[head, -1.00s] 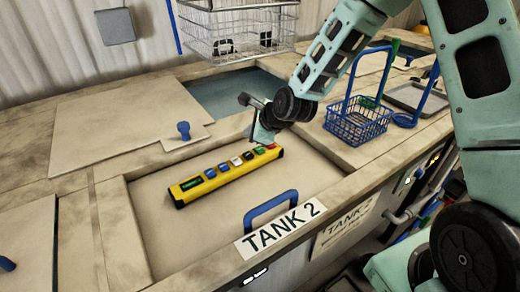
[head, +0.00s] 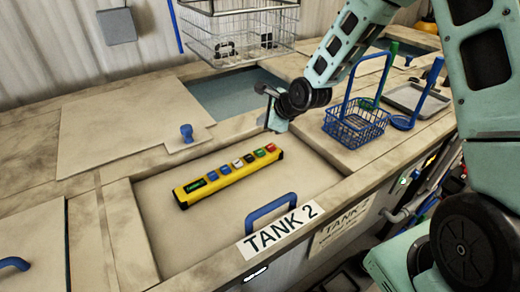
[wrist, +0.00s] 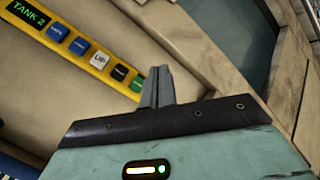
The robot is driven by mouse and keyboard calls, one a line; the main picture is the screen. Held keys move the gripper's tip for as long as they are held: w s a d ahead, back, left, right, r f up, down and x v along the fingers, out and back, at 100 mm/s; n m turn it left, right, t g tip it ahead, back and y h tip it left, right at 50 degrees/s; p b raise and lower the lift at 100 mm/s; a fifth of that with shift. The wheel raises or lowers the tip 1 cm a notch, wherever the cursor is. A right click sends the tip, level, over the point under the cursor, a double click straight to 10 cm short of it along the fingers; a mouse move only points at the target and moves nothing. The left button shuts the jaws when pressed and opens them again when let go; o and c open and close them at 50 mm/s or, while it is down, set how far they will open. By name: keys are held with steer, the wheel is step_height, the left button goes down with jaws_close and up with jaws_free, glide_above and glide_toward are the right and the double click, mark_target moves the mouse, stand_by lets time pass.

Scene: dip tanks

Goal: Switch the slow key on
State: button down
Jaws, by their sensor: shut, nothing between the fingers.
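A yellow control box (head: 232,180) lies on the tan TANK 2 lid, with a lit display (head: 196,185) at its left end. A row of keys runs along it: two blue, one white (head: 238,163), one black (head: 249,158), one green (head: 259,152) and one red (head: 270,147). In the wrist view the white key (wrist: 98,60) reads UP; the black (wrist: 119,72) and green (wrist: 138,82) labels are too small to read. I cannot tell which is the slow key. My gripper (head: 272,112) is shut and empty, beyond the box's right end and apart from it. Its fingers (wrist: 157,88) hide the red key in the wrist view.
A blue lid handle (head: 270,212) stands in front of the box. A wire basket (head: 240,35) hangs over the open tank (head: 236,92) behind. A blue basket (head: 355,125) stands to the right. A blue knob (head: 187,132) rises from the rear lid.

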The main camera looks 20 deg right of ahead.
mark_target(263, 153)
steer(key=shift+f, duration=0.1)
step_height(263, 153, down, 9)
steer(key=b, duration=0.7)
stand_by(2.0)
steer(key=shift+f+b, duration=0.3)
steer(key=shift+b, duration=0.1)
steer(key=shift+f, duration=0.4)
stand_by(0.5)
steer(key=shift+r, duration=0.1)
stand_by(0.3)
steer(key=shift+r+p, duration=0.55)
steer(key=shift+r, duration=0.25)
steer(key=shift+r+p, duration=2.05)
steer(key=shift+r, duration=0.45)
